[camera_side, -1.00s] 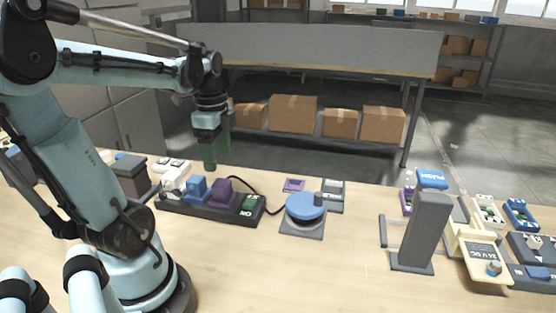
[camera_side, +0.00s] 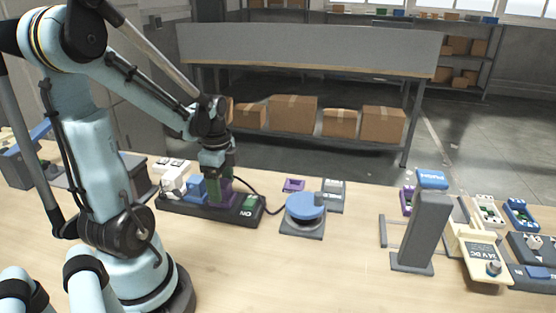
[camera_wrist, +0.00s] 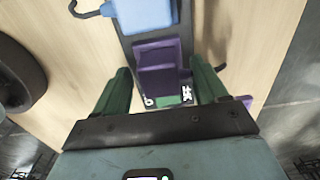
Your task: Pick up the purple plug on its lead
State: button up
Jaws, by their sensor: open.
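The purple plug (camera_side: 225,193) stands in a dark power strip (camera_side: 180,207), beside a blue plug (camera_side: 197,188) and a white plug (camera_side: 173,181). My gripper (camera_side: 221,188) points down over the purple plug with its green fingers low beside it, hiding part of it. In the wrist view the purple plug (camera_wrist: 160,65) shows between the two fingers of my gripper (camera_wrist: 160,72), with a gap on each side. My gripper is open. A dark lead (camera_side: 262,190) runs right from behind the purple plug; where it joins is hidden.
A green switch (camera_side: 249,203) sits at the strip's right end. A blue round knob (camera_side: 305,206) on a grey base stands to the right, with a small purple part (camera_side: 293,185) behind. A grey post (camera_side: 425,232) stands farther right. The front table is clear.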

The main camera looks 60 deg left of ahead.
aim_at(223, 184)
jog(key=shift+f, duration=0.3)
jog(key=c, duration=1)
jog(key=shift+r, duration=0.2)
jog(key=shift+r, duration=0.5)
jog(key=r, duration=0.1)
jog(key=d+r, duration=0.1)
jog(key=r, duration=0.1)
jog(key=shift+r, duration=0.15)
jog(key=shift+w+d+r, duration=0.3)
jog(key=shift+d+r, duration=0.9)
jog(key=shift+d, duration=0.55)
jog(key=shift+w+d+r, duration=0.3)
jog(key=shift+d+r, duration=0.95)
jog(key=shift+d, duration=0.55)
jog(key=shift+w+d+r, duration=0.3)
jog(key=shift+d+r, duration=0.9)
jog(key=shift+d, duration=0.55)
